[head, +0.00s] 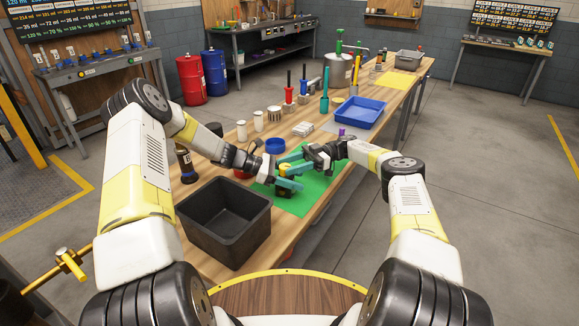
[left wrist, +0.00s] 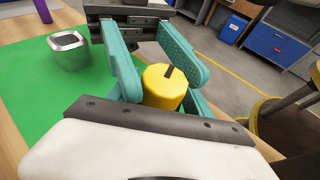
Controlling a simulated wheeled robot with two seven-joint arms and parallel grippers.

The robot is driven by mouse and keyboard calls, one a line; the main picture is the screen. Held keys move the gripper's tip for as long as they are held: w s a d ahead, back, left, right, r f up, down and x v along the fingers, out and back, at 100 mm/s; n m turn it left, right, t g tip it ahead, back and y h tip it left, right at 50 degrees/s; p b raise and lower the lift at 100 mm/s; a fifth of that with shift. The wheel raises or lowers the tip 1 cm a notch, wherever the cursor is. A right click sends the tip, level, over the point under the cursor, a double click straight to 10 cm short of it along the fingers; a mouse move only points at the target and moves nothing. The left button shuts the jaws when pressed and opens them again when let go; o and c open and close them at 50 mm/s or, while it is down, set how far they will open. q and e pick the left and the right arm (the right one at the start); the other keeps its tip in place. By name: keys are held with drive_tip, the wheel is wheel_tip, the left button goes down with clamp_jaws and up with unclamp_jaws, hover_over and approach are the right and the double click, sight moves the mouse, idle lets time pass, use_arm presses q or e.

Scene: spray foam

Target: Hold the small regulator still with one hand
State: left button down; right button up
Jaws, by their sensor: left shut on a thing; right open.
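The small regulator shows as a yellow round knob (head: 286,168) over a dark body on the green mat (head: 318,178). My left gripper (head: 282,184) is shut on the regulator low down, below the knob. In the left wrist view the yellow knob (left wrist: 163,88) has a dark slot on top, and the body under it is hidden. My right gripper (head: 295,163) is open, its teal fingers on either side of the knob. It also shows in the left wrist view (left wrist: 165,72), coming in from the top. I cannot tell whether those fingers touch the knob.
A black bin (head: 222,250) stands at the near left of the workbench. A blue tray (head: 352,113) and a blue ring (head: 275,146) lie farther back. In the left wrist view, a silver cup (left wrist: 70,50) stands on the mat. Bottles and tools crowd the bench's far part.

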sight(289, 165)
use_arm(q)
drive_tip(key=shift+s+a+f, duration=0.1)
drive_tip(key=shift+a+f, duration=0.05)
drive_tip(key=shift+f, duration=0.2)
use_arm(e)
wheel_tip(289, 165, up, 10)
drive_tip(key=shift+f, duration=0.1)
use_arm(q)
drive_tip(key=shift+c, duration=1.8)
unclamp_jaws()
drive_tip(key=shift+r, duration=0.15)
